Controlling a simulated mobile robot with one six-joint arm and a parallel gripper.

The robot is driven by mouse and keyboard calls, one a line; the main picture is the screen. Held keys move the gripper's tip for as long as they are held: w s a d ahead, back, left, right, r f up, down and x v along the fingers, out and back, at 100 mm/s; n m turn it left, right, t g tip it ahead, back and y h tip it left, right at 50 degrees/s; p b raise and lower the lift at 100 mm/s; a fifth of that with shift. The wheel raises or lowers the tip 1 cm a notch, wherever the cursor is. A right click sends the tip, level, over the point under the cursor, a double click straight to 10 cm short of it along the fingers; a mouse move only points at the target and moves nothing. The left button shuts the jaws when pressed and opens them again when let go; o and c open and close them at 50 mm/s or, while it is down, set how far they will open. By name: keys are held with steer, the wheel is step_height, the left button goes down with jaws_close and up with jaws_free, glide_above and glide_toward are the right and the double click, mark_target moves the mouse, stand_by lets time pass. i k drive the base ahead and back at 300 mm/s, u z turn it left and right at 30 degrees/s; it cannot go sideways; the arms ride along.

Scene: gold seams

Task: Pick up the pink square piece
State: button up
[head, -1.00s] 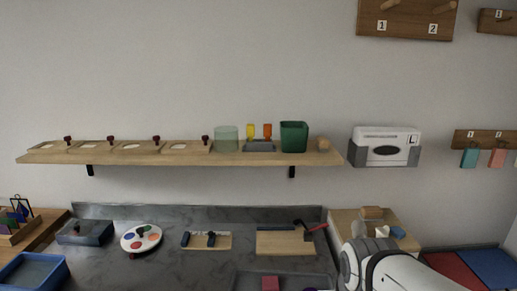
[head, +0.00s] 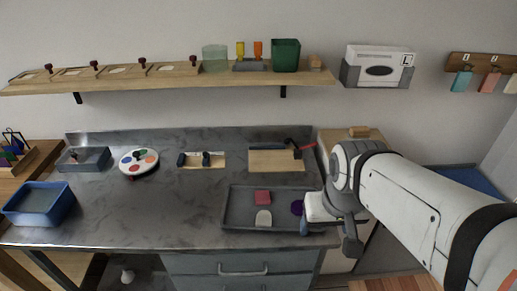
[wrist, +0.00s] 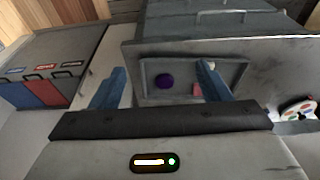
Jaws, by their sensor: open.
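The pink square piece (head: 262,197) lies flat in a grey tray (head: 236,192) on the metal bench, beside a whitish rounded piece (head: 264,218) and a purple round piece (head: 297,207). In the wrist view the pink piece (wrist: 197,90) is partly hidden by one blue finger. The purple piece (wrist: 165,81) shows between the fingers. My gripper (wrist: 163,70) is open and empty, apart from the pieces. In the head view only a bit of blue finger shows near the tray's right end; the rest is hidden by my arm.
Behind the tray is a wooden board (head: 272,161) with a red-and-black tool. A paint palette (head: 139,161) and a blue bin (head: 38,203) are to the left. A wall shelf (head: 140,84) runs above. The bench between palette and tray is largely clear.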

mark_target(263, 197)
steer(key=k, duration=1.25)
steer(key=u, duration=0.5)
steer(key=i, duration=1.45)
steer(key=u, duration=0.05)
